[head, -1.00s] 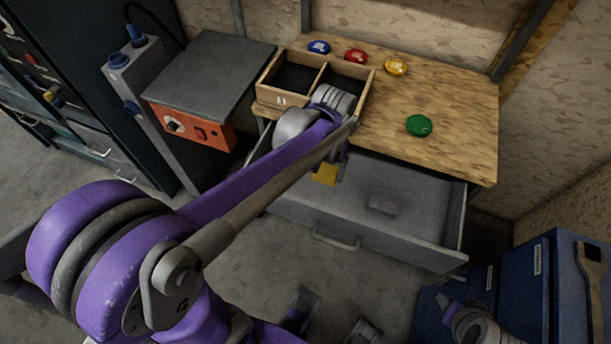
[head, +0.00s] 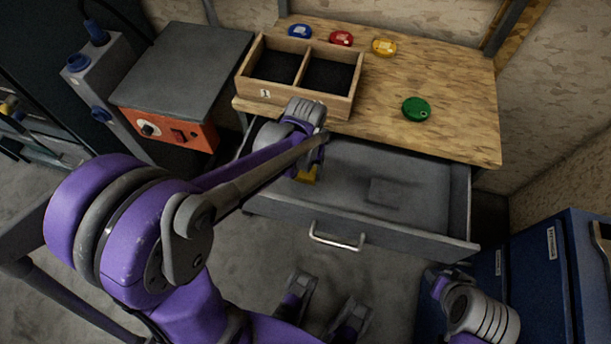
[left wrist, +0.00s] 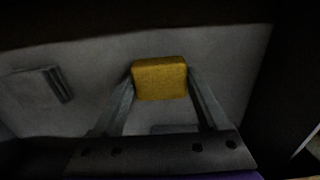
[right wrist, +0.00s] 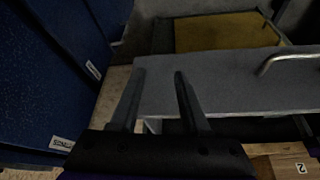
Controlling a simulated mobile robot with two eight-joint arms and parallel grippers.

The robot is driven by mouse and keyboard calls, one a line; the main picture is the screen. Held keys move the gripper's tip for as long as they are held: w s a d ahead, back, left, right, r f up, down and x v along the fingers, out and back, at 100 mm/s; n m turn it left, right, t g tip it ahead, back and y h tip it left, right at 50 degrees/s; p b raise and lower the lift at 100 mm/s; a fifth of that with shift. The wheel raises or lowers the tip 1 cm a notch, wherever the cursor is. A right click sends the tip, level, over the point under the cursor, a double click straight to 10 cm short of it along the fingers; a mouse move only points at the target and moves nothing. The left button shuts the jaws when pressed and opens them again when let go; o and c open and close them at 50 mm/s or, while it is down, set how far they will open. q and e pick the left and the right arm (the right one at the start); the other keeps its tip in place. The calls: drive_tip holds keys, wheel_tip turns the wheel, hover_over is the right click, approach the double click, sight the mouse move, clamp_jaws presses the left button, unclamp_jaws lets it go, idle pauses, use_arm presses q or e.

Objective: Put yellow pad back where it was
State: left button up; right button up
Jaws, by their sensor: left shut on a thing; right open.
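The yellow pad (left wrist: 160,78) is a small, thick, rounded block, pinched between the fingers of my left gripper (left wrist: 161,82) in the left wrist view. In the head view only a yellow piece of the pad (head: 306,175) shows below my left wrist, over the left part of the open grey drawer (head: 420,200); whether it touches the drawer floor I cannot tell. A two-compartment wooden tray (head: 305,100) stands on the bench; both dark compartments look empty. My right gripper (right wrist: 160,72) is open and empty in the right wrist view.
Blue, red, yellow and green round items (head: 416,108) lie on the wooden bench top (head: 450,120). A low grey block (head: 385,191) sits in the drawer. An orange-fronted box (head: 165,130) stands left; a blue cabinet (head: 540,265) stands right. The drawer handle (head: 336,238) sticks out.

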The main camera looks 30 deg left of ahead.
sight(306, 176)
use_arm(q)
drive_tip(key=shift+f+b, duration=0.35)
drive_tip(key=shift+f, duration=1.4)
drive_tip(key=shift+f, duration=0.15)
drive_tip(key=o, duration=1.2)
drive_tip(key=shift+r, duration=0.2)
wheel_tip(306, 176, up, 12)
drive_tip(key=p, duration=0.2)
drive_tip(key=shift+p, duration=0.3)
